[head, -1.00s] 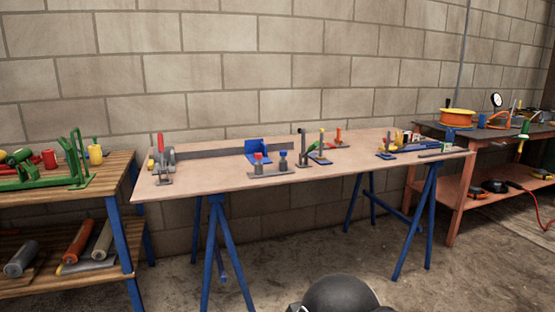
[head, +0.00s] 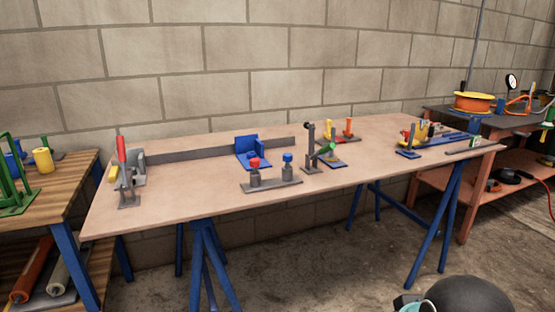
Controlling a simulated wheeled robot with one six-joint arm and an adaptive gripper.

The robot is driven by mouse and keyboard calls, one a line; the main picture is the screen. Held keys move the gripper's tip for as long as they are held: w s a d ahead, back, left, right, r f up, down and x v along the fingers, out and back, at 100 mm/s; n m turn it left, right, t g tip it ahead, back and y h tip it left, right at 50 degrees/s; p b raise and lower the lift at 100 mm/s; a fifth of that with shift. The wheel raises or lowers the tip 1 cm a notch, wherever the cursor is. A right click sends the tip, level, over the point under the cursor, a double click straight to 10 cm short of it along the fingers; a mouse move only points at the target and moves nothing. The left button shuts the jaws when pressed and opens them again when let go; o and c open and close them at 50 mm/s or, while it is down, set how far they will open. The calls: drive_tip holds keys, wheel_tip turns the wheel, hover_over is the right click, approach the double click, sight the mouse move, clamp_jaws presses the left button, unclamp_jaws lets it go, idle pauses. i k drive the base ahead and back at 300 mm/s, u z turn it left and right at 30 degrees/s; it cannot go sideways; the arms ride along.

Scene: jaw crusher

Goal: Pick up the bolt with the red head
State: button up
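The bolt with the red head (head: 254,163) stands upright in a grey holder (head: 272,187) on the tan table (head: 215,195), near its front edge. Its lower part is hidden in a grey cylinder. A similar bolt with a blue head (head: 287,158) stands just to its right in the same holder. My gripper is not in view. A dark rounded part at the bottom right, with a pale teal ring beside it, looks like part of my arm and is well apart from the bolts.
Behind the holder are a blue bracket (head: 249,152) and a long grey bar (head: 195,152). A red-handled clamp (head: 124,168) stands at the left, and a dark upright post (head: 310,150) stands right of the holder.

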sight(254, 163)
drive_tip(key=u, duration=0.3)
drive_tip(key=i, duration=0.85)
drive_tip(key=u, duration=0.55)
